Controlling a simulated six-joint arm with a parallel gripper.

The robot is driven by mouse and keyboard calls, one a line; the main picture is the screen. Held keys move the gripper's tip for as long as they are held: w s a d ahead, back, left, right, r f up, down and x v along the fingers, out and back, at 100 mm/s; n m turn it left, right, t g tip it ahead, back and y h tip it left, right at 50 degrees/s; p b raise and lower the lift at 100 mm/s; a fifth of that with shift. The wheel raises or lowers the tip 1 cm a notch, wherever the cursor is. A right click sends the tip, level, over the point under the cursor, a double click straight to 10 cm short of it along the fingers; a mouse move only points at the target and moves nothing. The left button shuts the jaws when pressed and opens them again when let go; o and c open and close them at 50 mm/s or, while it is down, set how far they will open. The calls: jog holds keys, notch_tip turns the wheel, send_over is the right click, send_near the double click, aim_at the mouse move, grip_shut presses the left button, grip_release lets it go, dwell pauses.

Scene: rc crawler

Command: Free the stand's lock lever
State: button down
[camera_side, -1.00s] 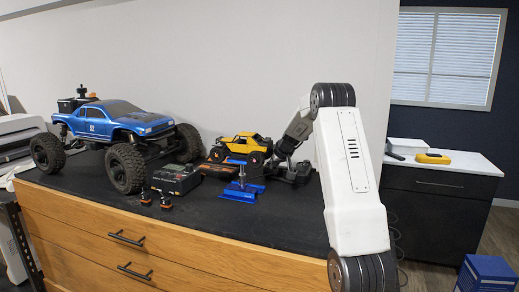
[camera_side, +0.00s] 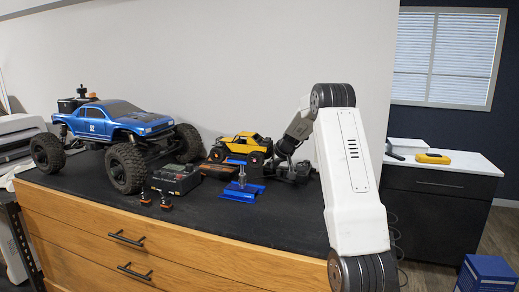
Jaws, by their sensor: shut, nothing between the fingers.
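I cannot make out which part is the lock lever. My gripper (camera_side: 274,162) is at the end of my arm, low over the bench, right of the stand and beside the yellow crawler. It is small and dark here. It is shut and holds nothing that I can see. I cannot tell whether it touches anything.
A blue crawler (camera_side: 120,124) stands at the left. A small yellow crawler (camera_side: 243,146) stands behind the blue stand. A dark box (camera_side: 176,179) and two small orange-black parts (camera_side: 155,199) lie left of the stand. The bench top in front is clear.

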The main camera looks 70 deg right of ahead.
jog(key=shift+w+d+r, duration=0.1)
jog(key=shift+w+d, duration=0.85)
jog(key=shift+d, duration=0.3)
jog(key=shift+w+a+v, duration=0.15)
jog(key=shift+v, duration=1.5)
jog(key=shift+w+a+v, duration=0.1)
jog(key=shift+a+v, duration=0.1)
jog(key=shift+v, duration=1.45)
jog(key=shift+w+a+v, duration=0.15)
jog(key=shift+v, duration=1.45)
